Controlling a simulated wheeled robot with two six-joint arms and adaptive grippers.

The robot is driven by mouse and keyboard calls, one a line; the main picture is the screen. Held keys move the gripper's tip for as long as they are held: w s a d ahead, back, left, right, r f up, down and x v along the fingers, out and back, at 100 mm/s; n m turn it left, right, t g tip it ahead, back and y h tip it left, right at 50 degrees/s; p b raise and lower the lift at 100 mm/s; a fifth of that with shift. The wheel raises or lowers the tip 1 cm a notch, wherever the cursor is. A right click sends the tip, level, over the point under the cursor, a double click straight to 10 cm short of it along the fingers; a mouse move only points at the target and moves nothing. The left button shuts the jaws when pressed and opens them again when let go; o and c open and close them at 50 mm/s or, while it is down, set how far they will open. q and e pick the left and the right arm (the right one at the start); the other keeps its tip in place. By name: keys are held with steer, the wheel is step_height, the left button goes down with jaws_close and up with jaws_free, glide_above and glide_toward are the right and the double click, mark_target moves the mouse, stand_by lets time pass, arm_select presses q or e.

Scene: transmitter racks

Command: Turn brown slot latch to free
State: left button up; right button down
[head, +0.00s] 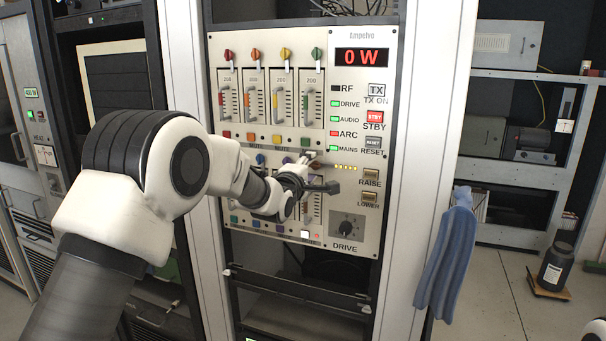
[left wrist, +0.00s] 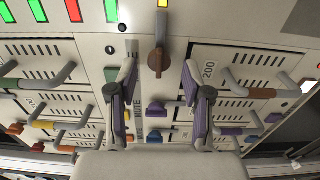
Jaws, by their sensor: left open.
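The brown slot latch (left wrist: 157,58) shows in the left wrist view on the pale panel, just beyond and between the fingertips. Its grip bar lies upright in that picture, below a small yellow square. My left gripper (left wrist: 158,80) is open, with one finger on each side of the latch's line and nothing held between them. In the head view my left gripper (head: 318,174) is at the lower middle of the transmitter panel (head: 345,215), and hides part of the lower slot row. Contact with the latch cannot be told. My right gripper does not show.
Other coloured latches sit along the panel, including a red one (head: 228,55) and a green one (head: 316,53). Slot modules with handles flank the gripper. The DRIVE knob (head: 346,227) is lower right. A blue cloth (head: 447,255) hangs right of the rack.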

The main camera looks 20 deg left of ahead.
arm_select(q)
steer(key=s, duration=1.1)
steer(key=shift+s+a, duration=0.2)
steer(key=shift+a, duration=0.05)
